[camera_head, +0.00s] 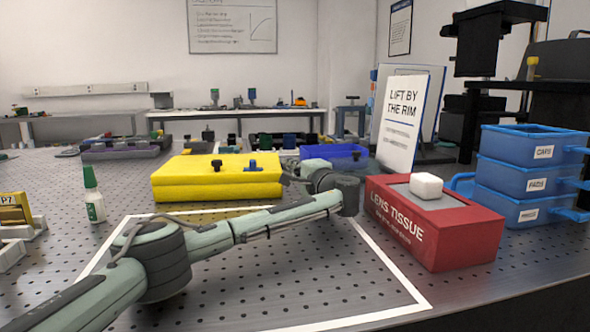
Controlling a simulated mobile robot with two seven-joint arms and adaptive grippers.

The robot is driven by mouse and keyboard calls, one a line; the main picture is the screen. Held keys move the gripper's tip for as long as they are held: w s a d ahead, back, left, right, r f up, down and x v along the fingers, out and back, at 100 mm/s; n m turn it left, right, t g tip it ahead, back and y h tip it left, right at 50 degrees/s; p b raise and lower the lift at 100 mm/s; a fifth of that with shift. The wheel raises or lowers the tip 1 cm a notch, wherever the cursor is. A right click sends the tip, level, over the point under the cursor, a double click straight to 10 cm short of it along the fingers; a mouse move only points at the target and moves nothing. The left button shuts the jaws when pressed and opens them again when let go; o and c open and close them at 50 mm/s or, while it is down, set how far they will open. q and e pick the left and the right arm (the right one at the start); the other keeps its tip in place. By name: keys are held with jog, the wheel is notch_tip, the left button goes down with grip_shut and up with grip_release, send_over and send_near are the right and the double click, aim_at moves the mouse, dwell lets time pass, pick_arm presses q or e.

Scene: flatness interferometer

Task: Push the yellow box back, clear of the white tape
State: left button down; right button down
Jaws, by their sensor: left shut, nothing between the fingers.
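The yellow box (217,187) stands upright on the perforated metal table, with a black knob and a blue knob on top. The white tape (404,280) forms a rectangle outline in front of it. The box's front lower edge appears just behind the tape's far strip, with a narrow strip of table between; my arm hides part of that strip. My left arm reaches in over the taped area. My left gripper (291,177) is shut and empty at the box's right end, its tips partly hidden; I cannot tell if they touch. My right gripper is not in view.
A red lens tissue box (436,223) stands at the right, by stacked blue bins (528,175) and a white sign (400,122). A blue tray (334,152) lies behind my gripper. A green-capped bottle (93,197) stands left. Trays of parts (122,148) line the back.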

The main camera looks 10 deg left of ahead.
pick_arm(q)
jog(key=shift+f, duration=0.35)
